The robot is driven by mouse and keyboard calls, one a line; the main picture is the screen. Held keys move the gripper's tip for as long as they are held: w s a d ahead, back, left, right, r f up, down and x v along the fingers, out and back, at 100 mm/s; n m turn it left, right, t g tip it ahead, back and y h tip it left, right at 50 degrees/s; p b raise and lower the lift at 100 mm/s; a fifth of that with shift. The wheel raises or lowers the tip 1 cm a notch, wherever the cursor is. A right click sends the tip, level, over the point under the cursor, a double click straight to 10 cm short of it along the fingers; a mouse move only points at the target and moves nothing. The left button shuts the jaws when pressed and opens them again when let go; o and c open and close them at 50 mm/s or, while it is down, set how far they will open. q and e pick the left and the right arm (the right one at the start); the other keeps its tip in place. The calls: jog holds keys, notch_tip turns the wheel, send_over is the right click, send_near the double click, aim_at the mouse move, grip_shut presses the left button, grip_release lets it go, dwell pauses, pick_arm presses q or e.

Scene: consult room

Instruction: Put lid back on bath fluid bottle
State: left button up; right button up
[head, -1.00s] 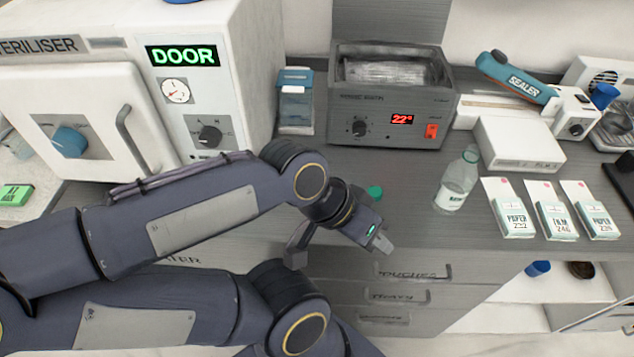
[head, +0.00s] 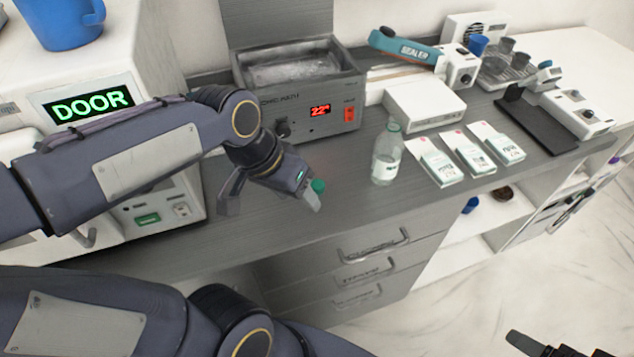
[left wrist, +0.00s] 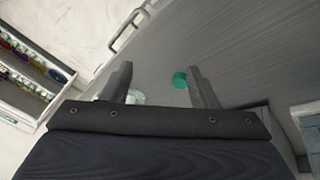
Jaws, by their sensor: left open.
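The green lid (head: 318,186) lies on the grey counter, just beyond the right finger of my left gripper (head: 270,203) in the head view and partly hidden by it. My left gripper is open, with nothing held between its fingers. In the left wrist view the lid (left wrist: 180,80) shows between the finger tips, close to the right finger of the gripper (left wrist: 161,80). The clear bottle (head: 386,158) with a white label stands upright on the counter, right of the lid, its neck uncapped. Two separate dark tips of my right gripper (head: 563,350) show at the bottom right edge.
The sonic bath (head: 300,92) stands behind the lid and bottle. Several packets (head: 433,163), a white box (head: 424,104) and a sealer (head: 405,46) lie to the right. The steriliser (head: 160,215) is at the left. Drawers with handles (head: 372,245) are below the counter's front edge.

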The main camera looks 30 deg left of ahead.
aim_at(318, 184)
pick_arm(q)
jog(key=w+g+y, duration=0.1)
jog(key=w, duration=0.3)
jog(key=w+a+m+g+y, duration=0.1)
jog(key=w, duration=0.2)
jog(key=w+m+g+y, duration=0.1)
jog(key=w, duration=0.3)
jog(key=shift+w+a+f+p, duration=0.2)
jog(key=shift+w+f+p, duration=0.15)
jog(key=shift+f+p, duration=0.05)
jog(key=shift+f, duration=0.1)
jog(key=shift+f, duration=1.2)
jog(key=shift+s, duration=0.1)
jog(key=shift+s+a+f, duration=0.1)
jog(key=shift+s+f, duration=0.05)
jog(key=shift+f, duration=1.2)
jog(key=shift+s+a+f, duration=0.1)
jog(key=shift+f, duration=1.2)
jog(key=shift+d, duration=0.1)
jog(key=c, duration=1)
